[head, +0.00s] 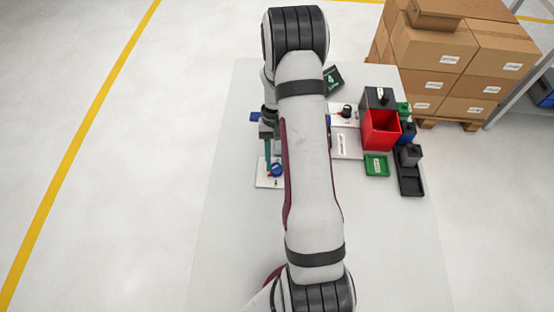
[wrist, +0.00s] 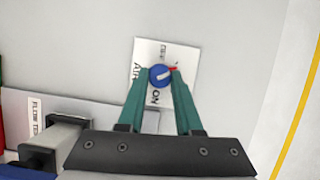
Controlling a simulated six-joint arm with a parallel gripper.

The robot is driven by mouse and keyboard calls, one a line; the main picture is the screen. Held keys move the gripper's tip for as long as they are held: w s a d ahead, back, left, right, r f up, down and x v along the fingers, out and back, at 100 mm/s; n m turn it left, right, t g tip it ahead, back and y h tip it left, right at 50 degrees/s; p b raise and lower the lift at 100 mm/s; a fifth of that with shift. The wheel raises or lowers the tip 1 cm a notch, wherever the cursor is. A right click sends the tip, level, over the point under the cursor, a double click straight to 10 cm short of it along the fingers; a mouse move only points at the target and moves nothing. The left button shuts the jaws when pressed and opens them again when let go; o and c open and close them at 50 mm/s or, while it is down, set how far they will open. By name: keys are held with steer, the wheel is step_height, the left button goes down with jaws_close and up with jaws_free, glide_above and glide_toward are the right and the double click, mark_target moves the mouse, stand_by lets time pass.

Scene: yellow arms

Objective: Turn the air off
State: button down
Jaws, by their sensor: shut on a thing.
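A blue round knob (wrist: 159,75) with a white pointer line sits on a white plate (wrist: 148,50) marked AIR and ON, with another small label too blurred to read. In the wrist view the pointer line runs roughly across the picture. A small red mark shows just right of the knob. My gripper (wrist: 160,77) has its green fingers closed on the knob, one on each side. In the head view the knob (head: 277,170) and plate (head: 263,183) lie left of my arm, with my gripper (head: 269,167) at the knob; my arm hides part of this area.
Right of my arm stand a red bin (head: 380,130), a green tray (head: 377,165), a black tray (head: 411,182) and another panel with a black knob (head: 347,110). Stacked cartons (head: 440,60) stand beyond the table. The table's left and front are clear.

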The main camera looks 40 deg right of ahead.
steer(key=shift+n+g+h, duration=0.3)
steer(key=shift+n+h, duration=0.1)
steer(key=shift+n, duration=0.7)
steer(key=c, duration=0.6)
jaws_free()
steer(key=v, duration=1.5)
steer(key=shift+w+r, duration=0.15)
steer(key=shift+r, duration=0.25)
